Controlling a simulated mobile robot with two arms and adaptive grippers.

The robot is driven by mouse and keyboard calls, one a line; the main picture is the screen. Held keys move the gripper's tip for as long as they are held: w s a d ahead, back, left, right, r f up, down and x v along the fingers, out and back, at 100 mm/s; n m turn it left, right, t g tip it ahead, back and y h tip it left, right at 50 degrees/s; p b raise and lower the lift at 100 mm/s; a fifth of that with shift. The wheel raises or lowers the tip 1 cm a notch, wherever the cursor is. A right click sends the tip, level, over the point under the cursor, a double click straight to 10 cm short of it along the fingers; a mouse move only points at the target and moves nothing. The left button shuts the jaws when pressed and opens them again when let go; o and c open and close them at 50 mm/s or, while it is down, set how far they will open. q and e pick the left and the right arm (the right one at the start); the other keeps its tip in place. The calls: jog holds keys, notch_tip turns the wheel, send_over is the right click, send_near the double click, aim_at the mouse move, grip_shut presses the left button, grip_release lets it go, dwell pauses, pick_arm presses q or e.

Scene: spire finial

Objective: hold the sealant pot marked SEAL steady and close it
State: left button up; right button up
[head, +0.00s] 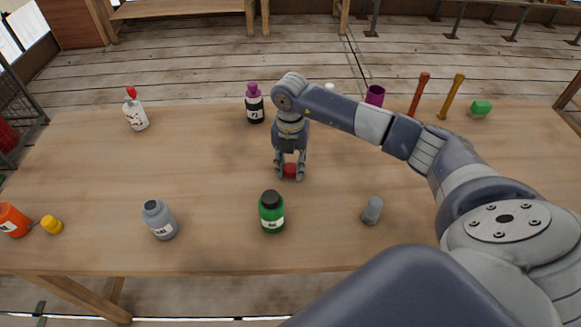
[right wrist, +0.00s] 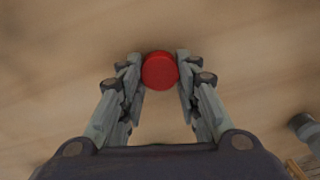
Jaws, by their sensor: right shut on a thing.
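My right gripper (head: 290,168) is shut on a red cap (head: 290,171) at the middle of the table. The right wrist view shows the round red cap (right wrist: 160,70) between the fingertips (right wrist: 160,78). A grey pot (head: 160,220) stands upright and uncapped at the front left, with a white label that I cannot read for certain. A loose grey cap (head: 372,210) stands on the table right of the green bottle, apart from the grey pot. I cannot confirm which pot is marked SEAL. My left gripper is not in view.
A green bottle (head: 271,212) with a black cap stands front centre. An orange pot (head: 13,220) and yellow cap (head: 52,225) are at far left. Behind are a white bottle (head: 136,112), purple-capped bottle (head: 254,106), purple cup (head: 375,95), two handled tools and a green item (head: 480,108).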

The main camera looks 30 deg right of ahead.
aim_at(291, 169)
jog(key=shift+r, duration=0.45)
notch_tip(291, 169, up, 2)
jog(key=shift+s+r+b, duration=0.1)
jog(key=shift+s+b, duration=0.05)
jog(key=shift+b, duration=0.35)
jog(key=s+d+b, duration=0.1)
jog(key=s, duration=0.3)
jog(key=s+d+b, duration=0.1)
jog(key=s, duration=0.4)
jog(key=s+d+r+b, duration=0.1)
jog(key=s, duration=0.4)
jog(key=shift+d+r, duration=0.1)
jog(key=shift+d, duration=0.05)
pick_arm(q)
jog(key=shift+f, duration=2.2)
pick_arm(e)
jog(key=shift+s+d+r, duration=0.1)
jog(key=shift+s+r, duration=0.05)
jog(key=shift+s, duration=0.55)
